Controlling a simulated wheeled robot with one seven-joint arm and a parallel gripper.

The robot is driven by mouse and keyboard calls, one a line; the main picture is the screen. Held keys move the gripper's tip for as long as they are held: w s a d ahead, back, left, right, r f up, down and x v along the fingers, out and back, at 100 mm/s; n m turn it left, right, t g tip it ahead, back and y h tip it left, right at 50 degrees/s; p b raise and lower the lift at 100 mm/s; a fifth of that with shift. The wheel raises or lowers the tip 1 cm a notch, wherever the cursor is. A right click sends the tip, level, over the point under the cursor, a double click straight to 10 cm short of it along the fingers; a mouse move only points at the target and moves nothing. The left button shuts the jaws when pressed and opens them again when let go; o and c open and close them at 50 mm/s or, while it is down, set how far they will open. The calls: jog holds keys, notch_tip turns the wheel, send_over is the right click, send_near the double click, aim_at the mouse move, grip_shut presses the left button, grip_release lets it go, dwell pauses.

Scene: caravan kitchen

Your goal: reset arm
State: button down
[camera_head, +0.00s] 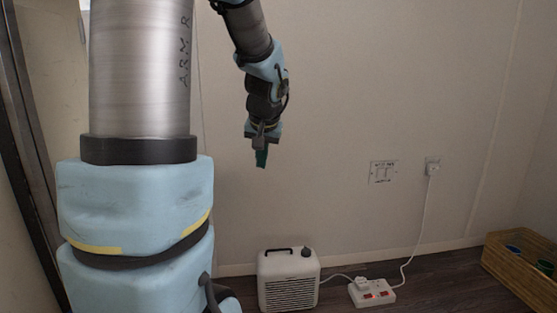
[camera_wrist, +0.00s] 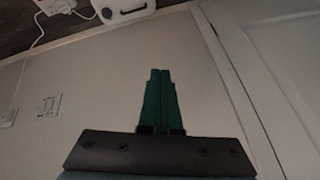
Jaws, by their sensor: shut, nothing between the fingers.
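My gripper (camera_head: 261,159) hangs from my arm near the top middle of the head view, pointing down, in front of the pale wall. In the wrist view my gripper (camera_wrist: 160,72) shows two green fingers side by side, closed together with nothing between them. It is apart from the heater and the power strip, which are well below it. My large arm links cover the left part of the head view and hide what is behind them.
A white heater (camera_head: 288,280) stands on the dark floor by the wall. A power strip (camera_head: 371,292) lies beside it, its cord running to a wall socket (camera_head: 432,166). A switch plate (camera_head: 383,171) is on the wall. A wicker basket (camera_head: 517,275) is at the right.

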jog(key=s+a+f+n+g+h+p, duration=0.1)
jog(key=s+f+g+p, duration=0.15)
jog(key=s, duration=0.65)
jog(key=s+a+f+g+p, duration=0.1)
jog(key=s+f+g+p, duration=0.15)
jog(key=s, duration=0.65)
notch_tip(320, 180, up, 37)
jog(key=t+p, duration=0.1)
jog(key=p, duration=3.6)
jog(key=shift+w+a, duration=0.15)
jog(key=shift+w, duration=0.2)
jog(key=shift+f, duration=0.15)
